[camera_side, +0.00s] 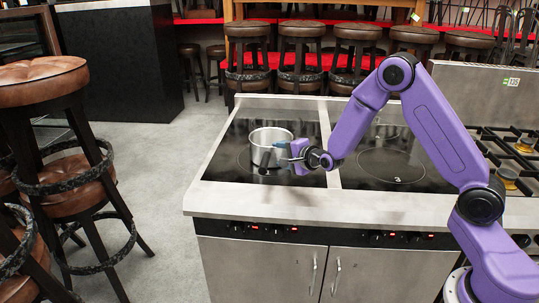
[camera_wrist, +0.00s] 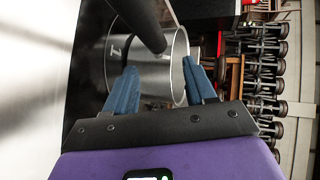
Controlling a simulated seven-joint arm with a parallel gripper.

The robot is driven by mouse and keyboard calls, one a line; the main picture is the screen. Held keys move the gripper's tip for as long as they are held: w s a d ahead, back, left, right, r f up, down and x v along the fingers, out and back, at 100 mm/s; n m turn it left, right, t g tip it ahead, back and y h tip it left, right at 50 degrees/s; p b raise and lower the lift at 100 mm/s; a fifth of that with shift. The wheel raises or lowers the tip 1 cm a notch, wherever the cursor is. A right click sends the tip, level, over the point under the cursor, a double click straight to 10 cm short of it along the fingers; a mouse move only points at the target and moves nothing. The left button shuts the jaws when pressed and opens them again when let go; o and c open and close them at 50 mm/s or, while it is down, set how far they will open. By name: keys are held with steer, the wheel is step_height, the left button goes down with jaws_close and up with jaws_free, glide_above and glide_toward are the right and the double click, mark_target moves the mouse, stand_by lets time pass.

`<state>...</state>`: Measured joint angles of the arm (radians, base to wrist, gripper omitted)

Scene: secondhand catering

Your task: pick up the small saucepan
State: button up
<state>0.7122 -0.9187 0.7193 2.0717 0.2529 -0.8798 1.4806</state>
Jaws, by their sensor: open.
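The small saucepan (camera_side: 270,148) is a shiny steel pot standing upright on the left black glass cooktop in the side view. In the wrist view the saucepan (camera_wrist: 148,70) lies just ahead of the fingers, and its dark handle (camera_wrist: 138,20) runs toward the top of the picture. My gripper (camera_side: 288,156) is at the right side of the pot, with blue fingers. In the wrist view my gripper (camera_wrist: 158,92) is open, its fingers spread apart with the pot's wall beyond and between them. I cannot tell whether a finger touches the pot.
The left cooktop (camera_side: 228,165) has bare glass around the pot. A second cooktop (camera_side: 400,172) is clear to the right, with gas burners (camera_side: 508,172) beyond it. Brown stools (camera_side: 45,85) stand at the left, and more stools (camera_side: 300,30) line the back.

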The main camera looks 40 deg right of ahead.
steer(key=shift+x, duration=2.95)
steer(key=shift+f, duration=0.15)
steer(key=shift+c, duration=0.3)
